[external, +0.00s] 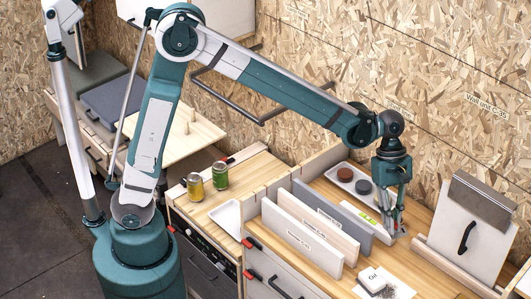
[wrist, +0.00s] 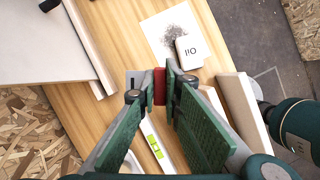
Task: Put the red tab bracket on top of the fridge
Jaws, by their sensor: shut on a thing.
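My gripper (external: 393,218) points down over the wooden worktop, just right of the upright boards. In the wrist view, my gripper (wrist: 160,88) is shut on a red piece, the red tab bracket (wrist: 159,86), held between its fingertips. A small grey piece shows beside the left fingertip; I cannot tell whether it belongs to the bracket. In the external view the fingers mostly hide the bracket. No thing is clearly marked as the fridge; a low wooden-topped cabinet (external: 240,187) with a dark front stands left of the worktop, and I cannot tell whether it is the fridge.
A yellow can (external: 195,187) and a green can (external: 220,175) stand on the low cabinet, with free wood around them. Upright boards (external: 305,232) stand between it and my gripper. A white box (external: 371,280) lies at the front. A panel with a black handle (external: 467,237) stands right.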

